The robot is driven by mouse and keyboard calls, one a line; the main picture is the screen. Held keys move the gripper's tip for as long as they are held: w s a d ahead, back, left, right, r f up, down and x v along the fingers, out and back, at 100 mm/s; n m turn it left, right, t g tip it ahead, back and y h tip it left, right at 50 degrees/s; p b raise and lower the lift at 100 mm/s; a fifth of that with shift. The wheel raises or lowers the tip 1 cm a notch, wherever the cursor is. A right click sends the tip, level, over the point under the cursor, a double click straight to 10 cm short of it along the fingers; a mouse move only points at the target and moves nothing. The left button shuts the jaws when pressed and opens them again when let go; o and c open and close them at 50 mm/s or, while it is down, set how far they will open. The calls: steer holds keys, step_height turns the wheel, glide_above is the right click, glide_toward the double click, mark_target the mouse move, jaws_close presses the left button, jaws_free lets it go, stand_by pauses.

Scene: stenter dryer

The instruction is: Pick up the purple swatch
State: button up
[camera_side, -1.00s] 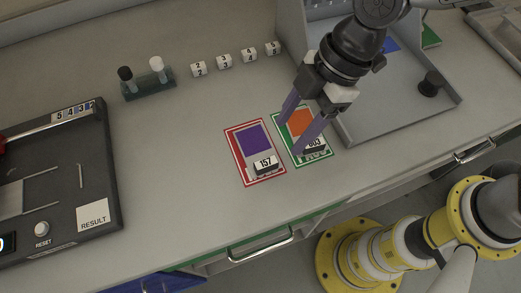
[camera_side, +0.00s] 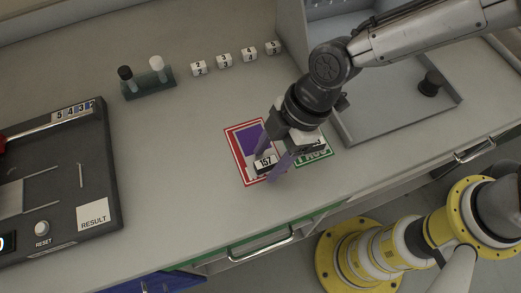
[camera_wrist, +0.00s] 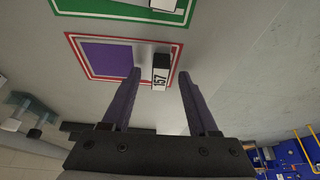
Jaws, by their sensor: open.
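The purple swatch (camera_side: 249,138) lies flat inside a red-bordered card on the bench, with a block marked 157 (camera_side: 265,164) at its near end. In the wrist view the purple swatch (camera_wrist: 107,54) lies left of the block (camera_wrist: 160,74). My gripper (camera_side: 267,168) is open, its two purple fingers on either side of the 157 block. In the wrist view the fingertips (camera_wrist: 160,73) also flank the block, with gaps beside it. I cannot tell how high the fingertips are. One finger covers part of the swatch in the side view.
A green-bordered card (camera_side: 316,155) lies right of the red one, partly hidden by my gripper. Number cubes (camera_side: 224,61), a bottle holder (camera_side: 148,85) and a dark device (camera_side: 95,165) sit leftward. Bench around the cards is clear.

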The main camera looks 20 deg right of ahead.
jaws_close()
steer(key=shift+r, duration=0.1)
stand_by(0.3)
